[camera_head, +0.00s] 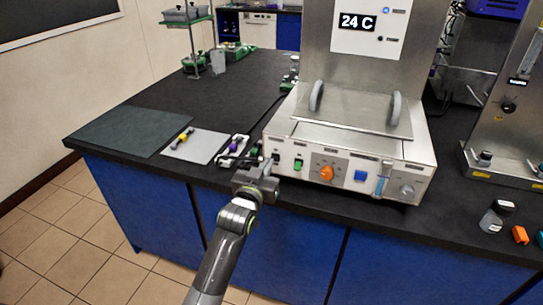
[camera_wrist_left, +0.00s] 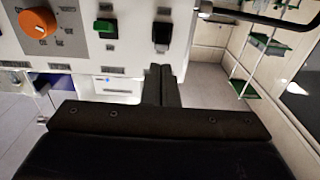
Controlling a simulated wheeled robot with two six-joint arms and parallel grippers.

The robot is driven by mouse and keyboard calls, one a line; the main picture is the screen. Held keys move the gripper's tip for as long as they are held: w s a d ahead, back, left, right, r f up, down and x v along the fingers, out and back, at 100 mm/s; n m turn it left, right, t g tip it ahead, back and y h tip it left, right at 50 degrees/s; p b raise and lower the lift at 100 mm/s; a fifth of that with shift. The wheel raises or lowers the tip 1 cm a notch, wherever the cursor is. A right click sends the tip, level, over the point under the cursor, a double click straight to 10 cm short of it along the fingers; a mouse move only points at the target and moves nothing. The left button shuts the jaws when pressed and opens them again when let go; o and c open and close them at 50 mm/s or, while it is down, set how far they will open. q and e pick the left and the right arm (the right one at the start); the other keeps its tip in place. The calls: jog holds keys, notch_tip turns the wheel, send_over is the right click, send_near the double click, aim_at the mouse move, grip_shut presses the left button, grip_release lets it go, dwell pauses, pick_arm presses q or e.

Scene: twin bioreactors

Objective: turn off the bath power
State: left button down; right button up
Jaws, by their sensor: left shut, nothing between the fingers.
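The bath is a steel box (camera_head: 350,147) with a lid and two grey handles, at the edge of the dark bench. Its front panel carries a black switch (camera_head: 276,157) at the left end, a green switch (camera_head: 298,164) and an orange knob (camera_head: 326,173). The wrist view also shows the black switch (camera_wrist_left: 161,33), green switch (camera_wrist_left: 105,27) and orange knob (camera_wrist_left: 38,23). My left gripper (camera_head: 266,165) is shut and empty in front of the panel's left end. In the wrist view its fingertips (camera_wrist_left: 161,70) lie close to the black switch; contact cannot be told.
A blue button (camera_head: 361,176) and a grey knob (camera_head: 407,190) sit farther right on the panel. A display (camera_head: 357,22) above the bath reads 24 C. Left are a grey mat (camera_head: 200,148) and a dark mat (camera_head: 125,130). A bottle (camera_head: 494,217) stands at right.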

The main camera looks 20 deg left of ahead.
pick_arm(q)
jog(key=shift+w, duration=2)
jog(key=shift+f+b, duration=0.2)
jog(key=shift+b, duration=0.3)
jog(key=shift+t+b, duration=0.3)
jog(key=shift+b, duration=0.05)
jog(key=shift+s, duration=0.1)
